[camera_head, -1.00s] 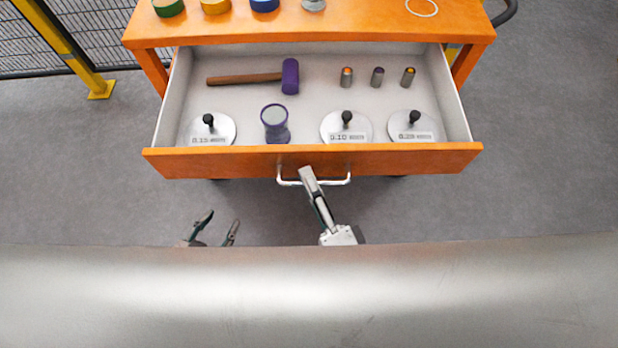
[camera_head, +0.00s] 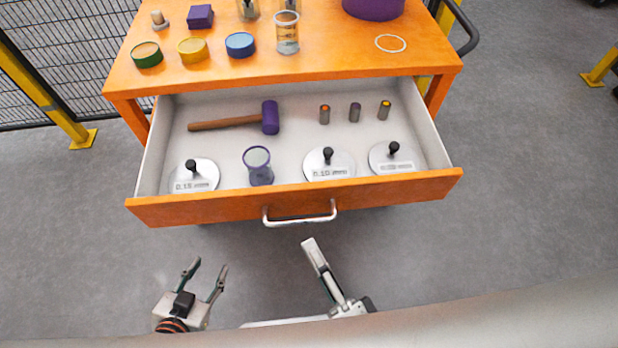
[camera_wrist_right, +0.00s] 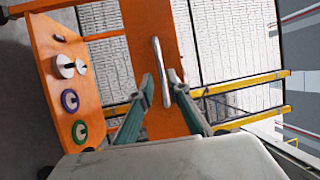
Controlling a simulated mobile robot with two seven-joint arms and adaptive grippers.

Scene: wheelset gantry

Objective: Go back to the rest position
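My left gripper (camera_head: 208,267) is open and empty, in front of the drawer's left half and apart from it. My right gripper (camera_head: 310,242) points toward the drawer handle (camera_head: 300,220) with a small gap between them. It is seen edge-on in the head view. In the right wrist view, the right gripper (camera_wrist_right: 161,82) has its two fingers apart, with the handle (camera_wrist_right: 162,70) beyond the gap and nothing held. The orange drawer (camera_head: 215,209) stands pulled open.
On the orange tabletop (camera_head: 330,62) stand coloured round pieces and a jar (camera_head: 287,32). A yellow-framed fence (camera_head: 45,100) is at left.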

